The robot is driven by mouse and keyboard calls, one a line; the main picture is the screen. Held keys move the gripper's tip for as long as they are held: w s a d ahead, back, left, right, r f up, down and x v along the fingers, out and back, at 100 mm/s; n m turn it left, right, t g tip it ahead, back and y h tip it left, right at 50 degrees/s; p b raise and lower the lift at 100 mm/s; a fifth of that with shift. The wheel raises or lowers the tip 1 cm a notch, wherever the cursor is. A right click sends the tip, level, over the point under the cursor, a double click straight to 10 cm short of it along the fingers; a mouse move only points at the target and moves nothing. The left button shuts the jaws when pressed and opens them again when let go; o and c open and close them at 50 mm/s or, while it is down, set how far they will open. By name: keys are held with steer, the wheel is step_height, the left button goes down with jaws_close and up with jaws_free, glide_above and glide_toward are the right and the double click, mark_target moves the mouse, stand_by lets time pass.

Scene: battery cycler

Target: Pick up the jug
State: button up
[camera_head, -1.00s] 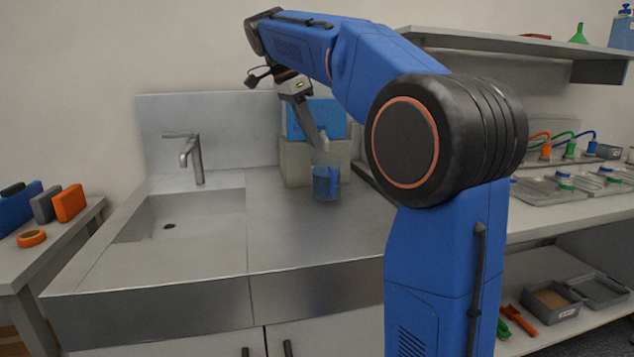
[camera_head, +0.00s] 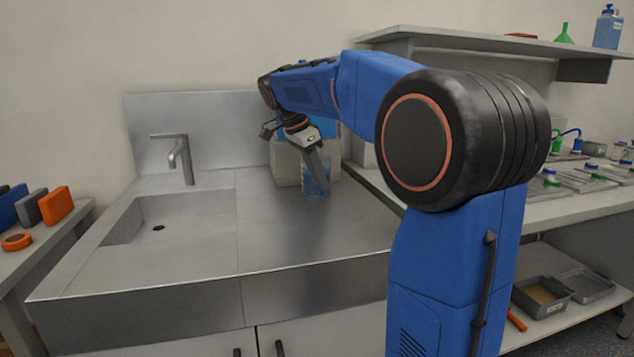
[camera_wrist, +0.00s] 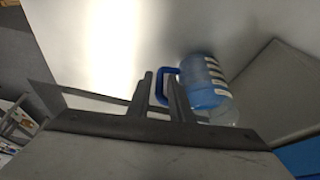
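The jug (camera_head: 318,187) is clear and blue-tinted and stands on the steel counter right of the sink, in front of a grey block. In the wrist view the jug (camera_wrist: 202,88) appears sideways, with its blue handle (camera_wrist: 160,84) toward my fingers. My gripper (camera_head: 312,162) points down at the jug and partly covers it in the head view. In the wrist view my gripper (camera_wrist: 162,97) is open, with a gap between its two fingers. The handle's outer bar shows in that gap, and the right finger overlaps the handle. I cannot tell whether they touch.
The sink basin (camera_head: 165,222) and faucet (camera_head: 180,157) lie left of the jug. The grey block (camera_head: 283,162) with a blue object on it stands close behind. A shelf (camera_head: 480,42) hangs at upper right. The counter front (camera_head: 300,233) is clear.

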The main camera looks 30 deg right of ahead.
steer(key=shift+x, duration=1.85)
steer(key=shift+c, duration=0.6)
jaws_close()
